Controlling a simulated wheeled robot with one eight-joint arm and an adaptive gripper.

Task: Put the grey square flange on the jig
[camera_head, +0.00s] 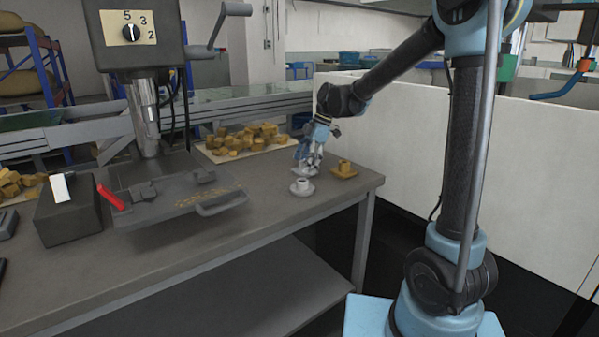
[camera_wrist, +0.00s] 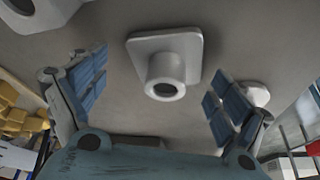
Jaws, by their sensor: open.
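The grey square flange (camera_wrist: 165,60) lies on the bench with its round hollow boss up. In the wrist view it is framed between and beyond the two fingers of my open gripper (camera_wrist: 160,95), with no contact visible. In the head view my gripper (camera_head: 308,158) is low over the bench's right end, partly covering a pale flange (camera_head: 303,172) under it. Another pale flange (camera_head: 302,187) stands just in front. I cannot tell for sure which piece is the jig.
A yellow flange (camera_head: 343,169) stands to the right of my gripper. A tray of yellow pieces (camera_head: 245,139) lies behind left. A pale wall (camera_head: 430,145) rises beyond the bench (camera_head: 250,225).

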